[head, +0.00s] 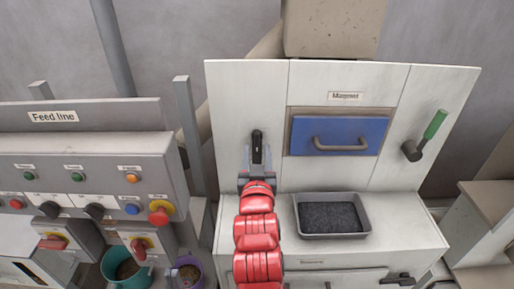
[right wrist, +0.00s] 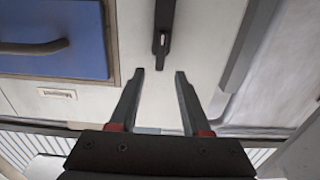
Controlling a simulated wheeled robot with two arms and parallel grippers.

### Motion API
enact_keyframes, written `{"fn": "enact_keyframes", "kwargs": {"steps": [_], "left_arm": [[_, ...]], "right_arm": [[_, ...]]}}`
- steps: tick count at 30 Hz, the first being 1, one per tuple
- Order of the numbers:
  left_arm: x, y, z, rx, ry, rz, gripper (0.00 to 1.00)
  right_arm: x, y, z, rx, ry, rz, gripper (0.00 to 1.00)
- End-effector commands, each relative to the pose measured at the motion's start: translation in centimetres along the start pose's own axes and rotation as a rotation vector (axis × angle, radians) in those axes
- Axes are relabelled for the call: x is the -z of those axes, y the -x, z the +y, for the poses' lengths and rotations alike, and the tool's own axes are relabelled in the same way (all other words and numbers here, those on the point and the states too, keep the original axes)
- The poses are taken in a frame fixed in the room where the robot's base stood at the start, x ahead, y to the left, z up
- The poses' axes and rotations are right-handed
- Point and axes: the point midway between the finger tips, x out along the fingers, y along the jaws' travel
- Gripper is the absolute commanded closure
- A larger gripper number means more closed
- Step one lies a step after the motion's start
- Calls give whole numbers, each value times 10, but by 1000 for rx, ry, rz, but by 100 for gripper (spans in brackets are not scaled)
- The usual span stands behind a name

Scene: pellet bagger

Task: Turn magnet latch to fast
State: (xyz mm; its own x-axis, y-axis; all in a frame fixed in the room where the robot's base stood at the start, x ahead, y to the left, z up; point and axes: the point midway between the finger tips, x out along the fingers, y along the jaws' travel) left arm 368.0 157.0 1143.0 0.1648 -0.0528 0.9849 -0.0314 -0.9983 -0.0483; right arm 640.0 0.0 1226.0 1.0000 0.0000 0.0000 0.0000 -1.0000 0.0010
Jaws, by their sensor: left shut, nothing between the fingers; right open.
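A black upright latch handle (head: 257,146) is on the white panel left of the blue drawer (head: 306,134) under the "Magnet" label (head: 345,96). The handle also shows in the right wrist view (right wrist: 163,22), with a pale mark near its end. My right gripper (head: 257,160) is open, its fingers pointing at the panel around the handle's line. In the right wrist view its fingertips (right wrist: 160,72) stand apart, with the handle's end just beyond the gap and nothing held. I see no "fast" marking. My left gripper is not in view.
A lever with a green grip (head: 435,124) is on the panel right of the drawer. A grey tray of dark pellets (head: 332,237) sits on the ledge below. The "Feed line" control panel (head: 85,165) with buttons and knobs stands at the left.

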Motion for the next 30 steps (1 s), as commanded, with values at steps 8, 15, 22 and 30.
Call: {"fn": "enact_keyframes", "kwargs": {"steps": [8,15,22,30], "left_arm": [[1,-8,0,0,0,-1,100],[1,-8,0,0,0,-1,100],[1,-8,0,0,0,-1,100],[1,-8,0,0,0,-1,100]], "right_arm": [[2,-47,1,-3,0,-2,52],[2,-58,0,0,-1,-1,52],[2,-58,0,0,-1,-1,56],[1,-58,0,0,-1,-1,100]]}}
